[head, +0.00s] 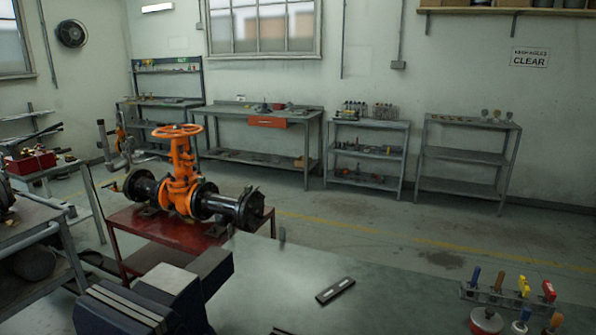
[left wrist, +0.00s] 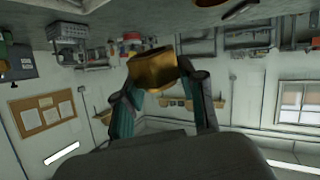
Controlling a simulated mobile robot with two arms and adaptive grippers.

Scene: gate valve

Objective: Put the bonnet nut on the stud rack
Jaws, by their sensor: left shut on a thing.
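A brass-coloured nut (left wrist: 152,66), which looks like the bonnet nut, is held between the two fingertips of my left gripper (left wrist: 160,82) in the left wrist view. The fingers are shut on its sides, and the nut is clear of any surface there. In the head view I cannot make out my left gripper or the nut. The orange gate valve (head: 180,172) stands on a red stand with black flanged pipe on both sides. I cannot tell for certain which thing is the stud rack. My right gripper is in neither view.
A grey bench top (head: 290,275) fills the front, with a blue vise (head: 160,295) at left, a dark flat bar (head: 335,290) and a rack of coloured-handled tools (head: 505,292) at right. A grey shelf (head: 367,151) with small upright parts stands against the back wall. The mid-floor is clear.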

